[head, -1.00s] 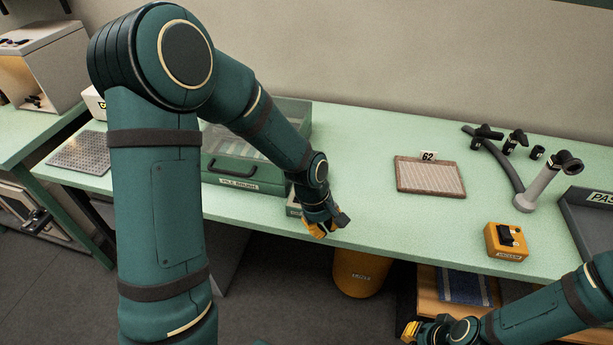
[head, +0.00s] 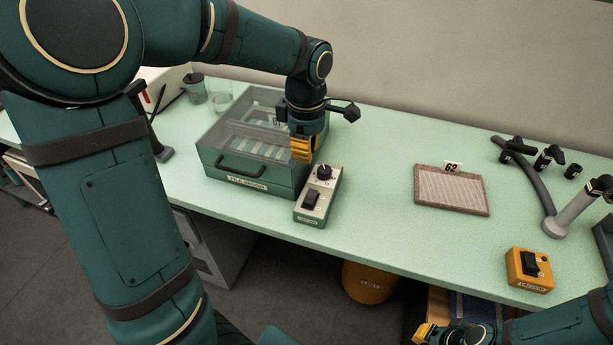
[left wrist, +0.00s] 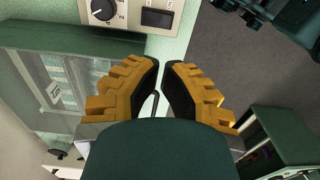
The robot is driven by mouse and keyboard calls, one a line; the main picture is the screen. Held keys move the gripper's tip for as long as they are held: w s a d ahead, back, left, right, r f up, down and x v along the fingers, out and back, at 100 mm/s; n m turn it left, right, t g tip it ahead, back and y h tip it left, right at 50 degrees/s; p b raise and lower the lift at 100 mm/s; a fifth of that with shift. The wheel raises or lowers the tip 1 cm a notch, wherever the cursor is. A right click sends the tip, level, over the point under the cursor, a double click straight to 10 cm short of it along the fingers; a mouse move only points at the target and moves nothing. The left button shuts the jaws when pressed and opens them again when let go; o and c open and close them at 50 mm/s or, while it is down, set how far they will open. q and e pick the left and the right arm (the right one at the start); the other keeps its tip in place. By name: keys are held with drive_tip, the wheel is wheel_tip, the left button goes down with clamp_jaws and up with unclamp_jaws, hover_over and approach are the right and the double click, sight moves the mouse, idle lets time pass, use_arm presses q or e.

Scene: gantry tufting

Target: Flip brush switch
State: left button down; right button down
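A grey control box (head: 319,193) with a black knob (head: 324,172) and a dark rocker switch (head: 311,198) stands at the front right of the green pile brush unit (head: 240,160). The left wrist view shows its knob (left wrist: 103,10) and switch (left wrist: 157,18) at the top. My left gripper (head: 302,152) points down above the unit's right side, behind the control box and apart from the switch. Its yellow fingers (left wrist: 161,66) are nearly together, with a slim empty gap. My right gripper (head: 424,334) is low at the front, below the table edge; its finger opening is unclear.
A tufted sample (head: 452,190) marked 62 lies mid-table. An orange switch box (head: 529,270) sits at the front right, near a hose and nozzle (head: 570,215). Jars (head: 195,88) stand behind the brush unit. The table between control box and sample is clear.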

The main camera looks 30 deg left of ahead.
sight(306, 197)
use_arm(q)
wheel_tip(306, 197, down, 14)
drive_tip(key=b, duration=0.3)
drive_tip(key=shift+r, duration=0.2)
